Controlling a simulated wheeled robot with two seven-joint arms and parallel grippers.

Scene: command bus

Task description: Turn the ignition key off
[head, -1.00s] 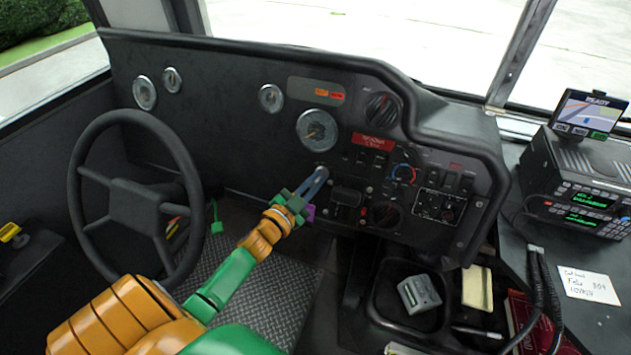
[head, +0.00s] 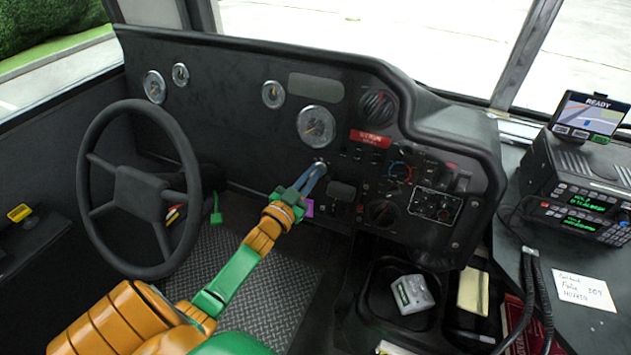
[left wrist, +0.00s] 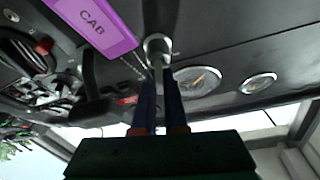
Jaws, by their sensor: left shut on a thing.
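The ignition lock (left wrist: 157,42) is a round metal collar in the black dashboard, at the top middle of the left wrist view. My left gripper (head: 317,168) reaches it below the large gauge and is shut on the key. In the left wrist view the blue fingers (left wrist: 158,82) close right below the collar, and the key (left wrist: 157,63) shows as a small metal piece between their tips. My right gripper is out of view.
The steering wheel (head: 135,190) stands left of my arm. Switches and knobs (head: 381,212) crowd the panel right of the lock. The warning-light window (head: 316,87) is dark. A radio (head: 585,185) and a tray (head: 375,275) lie to the right.

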